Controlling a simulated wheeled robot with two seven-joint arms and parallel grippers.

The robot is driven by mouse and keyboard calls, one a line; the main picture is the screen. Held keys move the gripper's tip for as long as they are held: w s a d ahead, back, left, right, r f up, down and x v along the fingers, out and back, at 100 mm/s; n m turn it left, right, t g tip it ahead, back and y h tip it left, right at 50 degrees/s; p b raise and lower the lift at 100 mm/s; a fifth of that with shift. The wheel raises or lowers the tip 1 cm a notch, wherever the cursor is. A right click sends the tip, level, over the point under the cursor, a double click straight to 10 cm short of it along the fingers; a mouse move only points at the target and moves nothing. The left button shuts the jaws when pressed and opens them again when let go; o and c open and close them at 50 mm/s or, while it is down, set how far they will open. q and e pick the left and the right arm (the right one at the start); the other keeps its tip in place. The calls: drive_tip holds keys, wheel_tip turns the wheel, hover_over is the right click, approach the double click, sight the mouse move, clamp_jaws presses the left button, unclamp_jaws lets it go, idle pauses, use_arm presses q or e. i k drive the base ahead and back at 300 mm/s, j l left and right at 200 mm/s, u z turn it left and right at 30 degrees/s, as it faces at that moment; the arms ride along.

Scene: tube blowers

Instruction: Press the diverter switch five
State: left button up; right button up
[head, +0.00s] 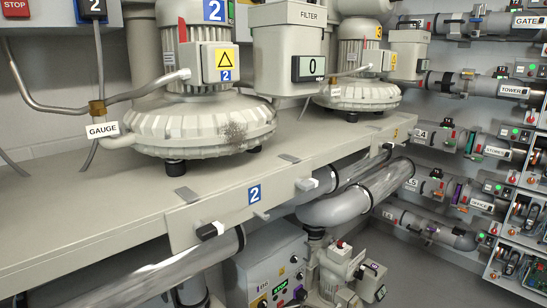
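I cannot single out diverter switch five, because the small labels are too small to read surely. On the right wall, several rows of grey pipes carry small switch boxes with green lights, such as the one by the TOWER label (515,91) and the one by the GATE label (527,21). A lower pipe has a tag that looks like L5 (411,183), and the one above has a tag that looks like L4 (420,135). Neither of my grippers is in view.
A long beige bench (130,195) bears blower 2 (200,125) and another blower (358,95). Below are clear pipes (150,280), a grey control box (270,265) and a valve unit with a red top (340,262). Racks (518,240) stand right. Grey floor (430,275) is open.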

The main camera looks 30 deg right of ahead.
sight(507, 193)
drive_tip(key=z, duration=2.35)
drive_tip(key=i+j, duration=0.15)
drive_tip(key=i, duration=0.4)
drive_tip(key=i+j+z, duration=0.1)
drive_tip(key=i, duration=0.45)
drive_tip(key=i+j, duration=0.25)
drive_tip(key=i, duration=0.3)
drive_tip(key=i+l+z, duration=0.05)
